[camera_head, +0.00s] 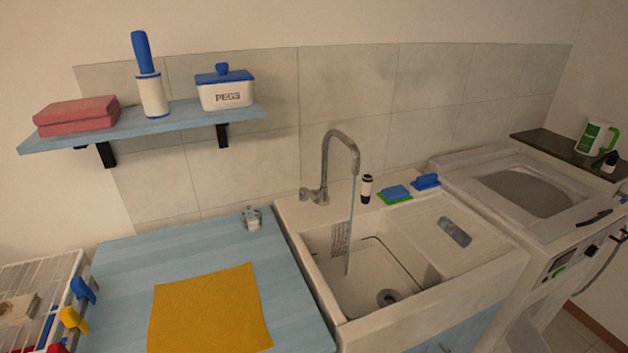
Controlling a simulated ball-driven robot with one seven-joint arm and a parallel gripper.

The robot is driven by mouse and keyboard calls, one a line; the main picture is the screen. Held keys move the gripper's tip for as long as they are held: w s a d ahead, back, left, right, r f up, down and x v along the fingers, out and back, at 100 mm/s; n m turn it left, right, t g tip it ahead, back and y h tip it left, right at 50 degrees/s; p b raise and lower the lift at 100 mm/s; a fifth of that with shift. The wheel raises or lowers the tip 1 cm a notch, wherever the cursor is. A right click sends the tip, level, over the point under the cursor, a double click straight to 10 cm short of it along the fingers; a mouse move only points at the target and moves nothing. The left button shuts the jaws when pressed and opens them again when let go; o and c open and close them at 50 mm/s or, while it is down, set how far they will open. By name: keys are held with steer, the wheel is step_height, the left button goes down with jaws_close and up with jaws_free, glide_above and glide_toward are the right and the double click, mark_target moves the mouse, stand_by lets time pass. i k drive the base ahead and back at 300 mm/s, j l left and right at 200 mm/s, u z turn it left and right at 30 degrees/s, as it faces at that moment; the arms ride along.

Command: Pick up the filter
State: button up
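A small grey cylinder (454,232) lies on its side on the ribbed drainboard right of the sink basin; it may be the filter, but I cannot tell for sure. A grey slotted piece (340,239) shows at the back wall of the basin, and I cannot tell whether it is loose or part of the sink. A dark round drain fitting (388,297) sits on the basin floor. My gripper is not in view.
The tap (341,139) runs a thin stream into the sink (318,290). A dark bottle (366,189), a blue-green sponge (395,193) and a blue brush (426,181) stand along the back ledge. A yellow cloth (208,310) and a small glass (252,219) are on the blue counter.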

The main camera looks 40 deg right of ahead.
mark_target(459, 237)
steer(key=z, duration=1.05)
steer(key=i+l, duration=0.05)
